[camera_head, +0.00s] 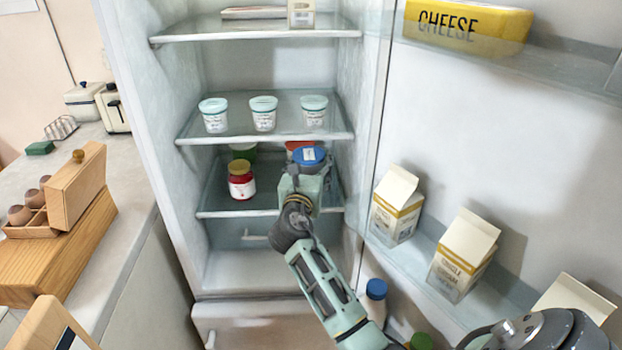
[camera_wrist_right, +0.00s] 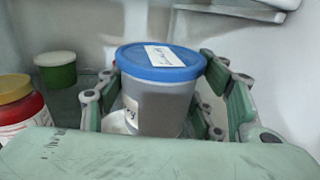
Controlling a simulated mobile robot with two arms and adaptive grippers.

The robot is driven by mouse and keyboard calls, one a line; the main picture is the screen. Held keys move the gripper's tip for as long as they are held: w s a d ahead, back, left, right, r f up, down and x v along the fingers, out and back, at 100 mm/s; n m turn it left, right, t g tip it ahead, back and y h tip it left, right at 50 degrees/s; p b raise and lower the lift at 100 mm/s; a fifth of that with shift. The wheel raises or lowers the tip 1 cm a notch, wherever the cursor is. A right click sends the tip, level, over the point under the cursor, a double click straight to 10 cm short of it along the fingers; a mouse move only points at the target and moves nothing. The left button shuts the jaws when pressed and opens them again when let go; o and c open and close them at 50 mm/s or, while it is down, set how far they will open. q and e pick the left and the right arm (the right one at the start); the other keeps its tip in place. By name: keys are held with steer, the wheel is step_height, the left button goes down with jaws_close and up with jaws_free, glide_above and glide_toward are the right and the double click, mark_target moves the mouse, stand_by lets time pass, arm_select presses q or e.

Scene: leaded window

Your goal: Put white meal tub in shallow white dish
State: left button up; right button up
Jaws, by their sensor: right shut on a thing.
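My right gripper (camera_head: 306,180) reaches into the fridge at the lower shelf. In the wrist view the right gripper (camera_wrist_right: 168,98) has its fingers on both sides of a greyish-white tub (camera_wrist_right: 160,108) with a blue lid and white label, and is shut on it. The tub is upright; its blue lid also shows in the head view (camera_head: 309,155). A pale rounded surface (camera_wrist_right: 118,122) shows low beside the tub; I cannot tell whether it is the shallow white dish. No dish shows clearly in the head view. My left gripper is not in view.
A red jar (camera_head: 241,184) with a yellow lid and a green tub (camera_wrist_right: 56,70) stand left of the gripper. A red-lidded item (camera_head: 300,146) is behind. Several teal-lidded tubs (camera_head: 263,114) stand on the shelf above. Cartons (camera_head: 463,255) line the open door at right.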

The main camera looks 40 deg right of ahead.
step_height(320, 180, down, 3)
steer(key=shift+f, duration=0.1)
steer(key=shift+d+f, duration=0.25)
steer(key=shift+f, duration=0.15)
steer(key=shift+f, duration=0.15)
steer(key=o, duration=1.7)
steer(key=shift+s+f, duration=0.1)
